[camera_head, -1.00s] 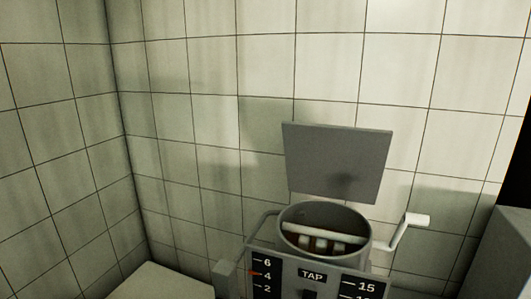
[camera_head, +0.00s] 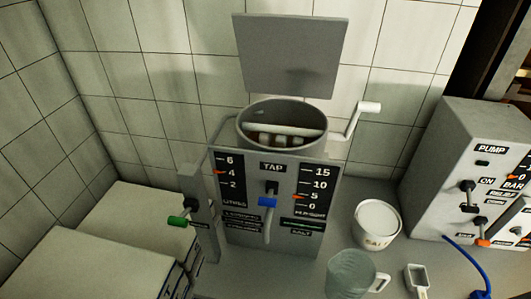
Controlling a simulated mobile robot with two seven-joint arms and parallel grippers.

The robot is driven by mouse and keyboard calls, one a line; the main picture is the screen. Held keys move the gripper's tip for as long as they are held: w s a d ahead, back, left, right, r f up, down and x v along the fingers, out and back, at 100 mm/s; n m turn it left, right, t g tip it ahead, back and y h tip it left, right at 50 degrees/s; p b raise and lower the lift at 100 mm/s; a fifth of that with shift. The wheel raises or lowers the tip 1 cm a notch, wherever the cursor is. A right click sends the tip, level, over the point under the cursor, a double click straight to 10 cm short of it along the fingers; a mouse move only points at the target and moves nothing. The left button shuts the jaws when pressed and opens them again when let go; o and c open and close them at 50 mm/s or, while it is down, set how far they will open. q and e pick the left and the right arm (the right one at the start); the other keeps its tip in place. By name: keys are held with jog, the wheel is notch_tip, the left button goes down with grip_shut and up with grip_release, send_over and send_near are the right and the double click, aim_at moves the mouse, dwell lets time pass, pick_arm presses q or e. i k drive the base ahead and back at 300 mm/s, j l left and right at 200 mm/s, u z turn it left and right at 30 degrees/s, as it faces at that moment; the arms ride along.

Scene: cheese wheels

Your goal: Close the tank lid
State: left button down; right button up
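The tank lid (camera_head: 290,55) is a flat grey square plate. It stands raised, nearly upright, behind the round opening of the tank (camera_head: 243,130). The tank is a grey cylinder set in a grey housing with a TAP label, two scales and a blue-handled tap. Its opening is uncovered, and a pale bar with light blocks shows inside. A crank with a white handle (camera_head: 369,107) sticks out at the tank's right side. Neither of my grippers is in view.
A lever with a green grip (camera_head: 178,221) is left of the housing. White boxes (camera_head: 130,225) lie further left. A white tub (camera_head: 376,224), a clear jug (camera_head: 350,277) and a small scoop (camera_head: 417,280) are at the right. A grey pump box (camera_head: 440,165) stands beyond them.

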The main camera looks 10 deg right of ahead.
aim_at(294, 55)
jog(key=k+l, duration=0.8)
jog(key=k+j+z, duration=0.05)
jog(key=k, duration=0.05)
